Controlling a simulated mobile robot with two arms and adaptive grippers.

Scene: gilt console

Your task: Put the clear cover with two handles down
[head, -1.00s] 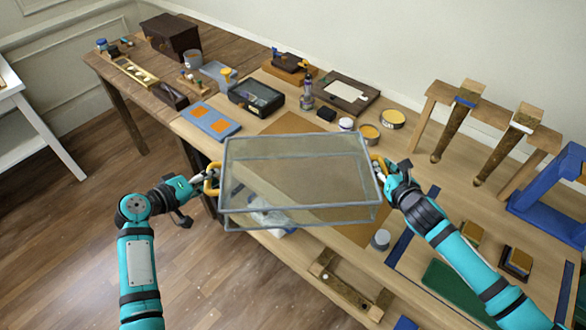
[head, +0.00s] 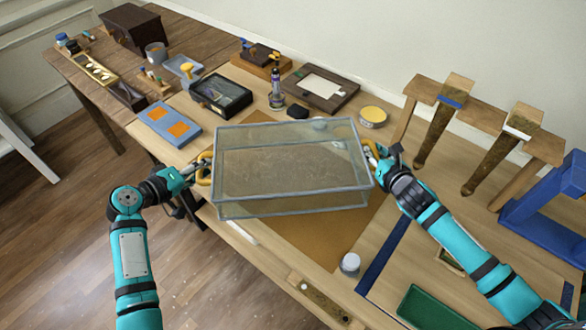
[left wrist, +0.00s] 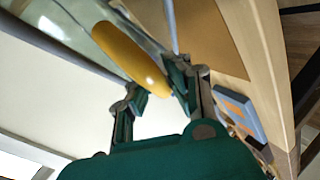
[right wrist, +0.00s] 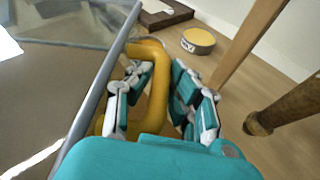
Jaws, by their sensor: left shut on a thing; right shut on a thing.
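The clear cover (head: 290,165) is a transparent box with grey edges and a yellow handle at each end. My left gripper (head: 190,172) is shut on its left yellow handle (head: 204,168); that handle also shows in the left wrist view (left wrist: 130,55). My right gripper (head: 383,158) is shut on the right yellow handle, which shows in the right wrist view (right wrist: 158,85). The cover is held between both arms over the bench and a brown mat (head: 335,235). I cannot tell whether its lower edge touches the mat.
A blue pad with orange squares (head: 168,122) and a black case (head: 221,95) lie to the left. A dark framed board (head: 320,86) and a yellow tin (head: 373,115) are behind. A small jar (head: 350,264) stands in front. Wooden legs on a rack (head: 440,120) stand to the right.

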